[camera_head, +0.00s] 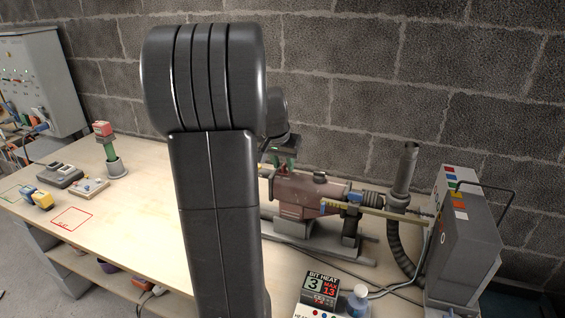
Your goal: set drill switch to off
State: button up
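The drill (305,194) is a reddish-brown machine on a grey base, right of centre on the bench, with a long yellowish bit (372,212) pointing right. My dark arm fills the middle of the view and covers part of the drill's left end. My gripper (284,158) shows only in part beyond the arm, just above the drill's left end; two green pieces there look like its fingers. I cannot tell whether it touches anything or how far it is open. No drill switch can be made out clearly.
A grey box with coloured labels (473,240) stands at the right. A bit heat display (322,287) and a small bottle (358,300) are in front. A dark upright pipe (405,172) stands behind the bit. The bench's left has small devices and a red-outlined square (72,218).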

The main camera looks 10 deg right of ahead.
jog(key=v, duration=1.3)
jog(key=shift+s+a+r, duration=0.15)
jog(key=shift+r, duration=0.15)
jog(key=shift+f, duration=0.1)
jog(key=x, duration=1.3)
jog(key=shift+f, duration=0.25)
jog(key=shift+w, duration=0.35)
jog(key=shift+w+a, duration=0.1)
jog(key=shift+a, duration=0.2)
jog(key=shift+r, duration=0.15)
